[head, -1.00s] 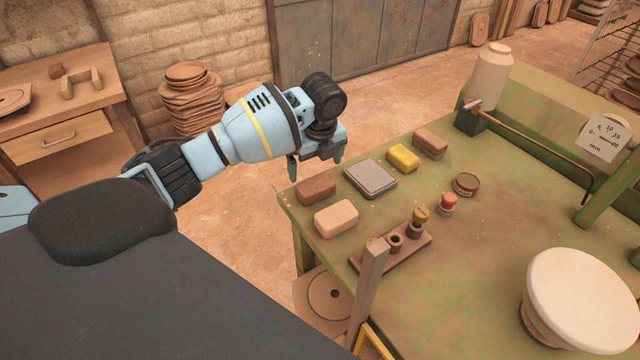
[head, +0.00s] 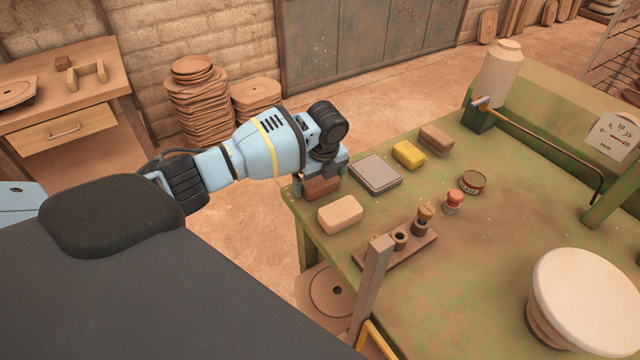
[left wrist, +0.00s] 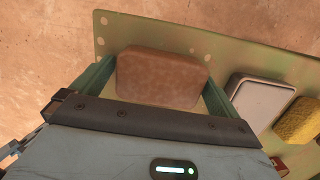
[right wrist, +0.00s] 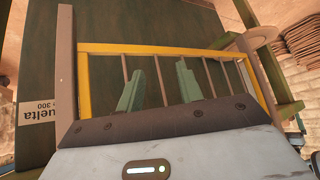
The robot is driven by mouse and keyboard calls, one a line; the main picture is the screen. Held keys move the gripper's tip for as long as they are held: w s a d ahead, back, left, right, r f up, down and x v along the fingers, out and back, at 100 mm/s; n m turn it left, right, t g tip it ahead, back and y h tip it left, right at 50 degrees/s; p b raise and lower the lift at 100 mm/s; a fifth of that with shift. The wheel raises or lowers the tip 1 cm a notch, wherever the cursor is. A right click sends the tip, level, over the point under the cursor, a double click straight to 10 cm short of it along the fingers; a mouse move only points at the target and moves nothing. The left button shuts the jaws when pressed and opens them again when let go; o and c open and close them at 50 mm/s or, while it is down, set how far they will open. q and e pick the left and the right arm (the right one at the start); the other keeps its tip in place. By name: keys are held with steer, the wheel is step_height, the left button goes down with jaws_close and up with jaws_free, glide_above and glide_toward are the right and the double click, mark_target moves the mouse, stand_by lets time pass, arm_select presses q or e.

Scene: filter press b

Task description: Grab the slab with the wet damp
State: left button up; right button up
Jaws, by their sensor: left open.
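A reddish-brown slab (head: 322,188) lies at the near left corner of the green table, with a mottled, slightly darker face in the left wrist view (left wrist: 162,78). My left gripper (left wrist: 155,88) is open, with one green finger on each side of this slab; I cannot tell whether they touch it. In the head view my left gripper (head: 320,178) partly covers the slab. Other blocks are a cream one (head: 340,214), a yellow one (head: 408,155) and a brown one (head: 436,139). I cannot tell which is damp. My right gripper (right wrist: 158,85) is open and empty.
A grey flat pad (head: 375,173) lies right of the left gripper. A wooden rack with plugs (head: 400,240), a small tin (head: 473,182) and a red-topped piece (head: 453,202) stand nearby. A yellow frame (right wrist: 160,49) is close to the right gripper.

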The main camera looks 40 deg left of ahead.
mark_target(317, 178)
arm_select(q)
steer(key=shift+c, duration=0.4)
steer(key=c, duration=0.9)
steer(key=shift+c, duration=0.2)
arm_select(e)
steer(key=shift+s+f, duration=0.1)
steer(key=shift+f, duration=0.05)
arm_select(q)
steer(key=shift+r, duration=0.15)
steer(key=shift+w+r, duration=0.1)
steer(key=shift+r, duration=0.15)
steer(key=r, duration=0.3)
steer(key=shift+s, duration=0.3)
steer(key=s+d+r+p, duration=0.1)
steer(key=s+p, duration=0.1)
steer(key=s, duration=1.3)
steer(key=shift+s+d+r, duration=0.2)
steer(key=shift+s+d, duration=0.05)
steer(key=shift+d, duration=0.05)
arm_select(e)
steer(key=shift+w+d+r+t, duration=0.15)
steer(key=shift+w+r, duration=0.35)
steer(key=shift+r, duration=0.25)
steer(key=shift+w+a+r+t, duration=0.15)
steer(key=shift+w+r, duration=0.3)
steer(key=shift+r, duration=0.3)
